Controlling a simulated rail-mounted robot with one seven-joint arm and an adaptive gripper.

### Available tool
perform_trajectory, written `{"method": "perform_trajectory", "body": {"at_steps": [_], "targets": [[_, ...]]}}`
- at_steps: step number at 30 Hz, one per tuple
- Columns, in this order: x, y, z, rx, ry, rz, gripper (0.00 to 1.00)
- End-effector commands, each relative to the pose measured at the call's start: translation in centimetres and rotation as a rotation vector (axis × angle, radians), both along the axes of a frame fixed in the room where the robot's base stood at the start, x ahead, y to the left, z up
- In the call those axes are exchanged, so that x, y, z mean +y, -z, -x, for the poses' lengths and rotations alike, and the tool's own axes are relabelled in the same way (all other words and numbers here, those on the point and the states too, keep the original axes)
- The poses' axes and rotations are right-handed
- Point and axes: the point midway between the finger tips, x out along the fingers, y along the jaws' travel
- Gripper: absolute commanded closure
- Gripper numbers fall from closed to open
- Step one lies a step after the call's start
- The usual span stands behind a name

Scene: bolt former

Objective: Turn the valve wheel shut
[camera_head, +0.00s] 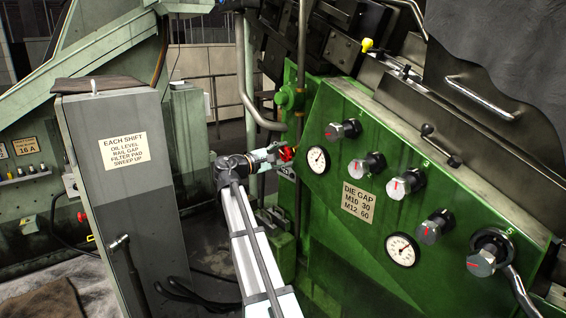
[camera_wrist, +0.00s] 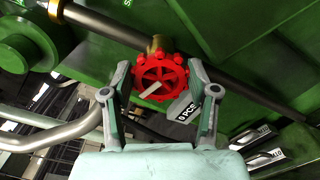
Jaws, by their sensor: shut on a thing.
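The valve wheel (camera_wrist: 160,77) is red with a lobed rim and sits on a brass-coloured stem (camera_wrist: 160,45) in the wrist view. A pale pointer or bar shows across its middle. My gripper (camera_wrist: 161,82) has one finger on the left and one on the right of the wheel's rim, closed on it. In the head view the red wheel (camera_head: 287,154) shows at the left end of the green machine, with my gripper (camera_head: 276,155) reaching it from the left. The fingers hide parts of the wheel's sides.
A green panel (camera_head: 335,200) with several knobs and two gauges stands right of the wheel. A grey cabinet (camera_head: 135,215) stands left of my arm. A vertical pipe (camera_head: 301,60) and a bent grey pipe (camera_head: 243,80) run close by the wheel. A tag (camera_wrist: 186,108) hangs below it.

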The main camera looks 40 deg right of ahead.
Motion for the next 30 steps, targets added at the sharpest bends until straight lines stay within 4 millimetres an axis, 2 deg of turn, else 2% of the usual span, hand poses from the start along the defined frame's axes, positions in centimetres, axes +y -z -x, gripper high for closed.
{"method": "perform_trajectory", "body": {"at_steps": [30], "targets": [[-0.06, 1.01, -0.06, -0.967, 0.0, -0.002, 0.76]]}}
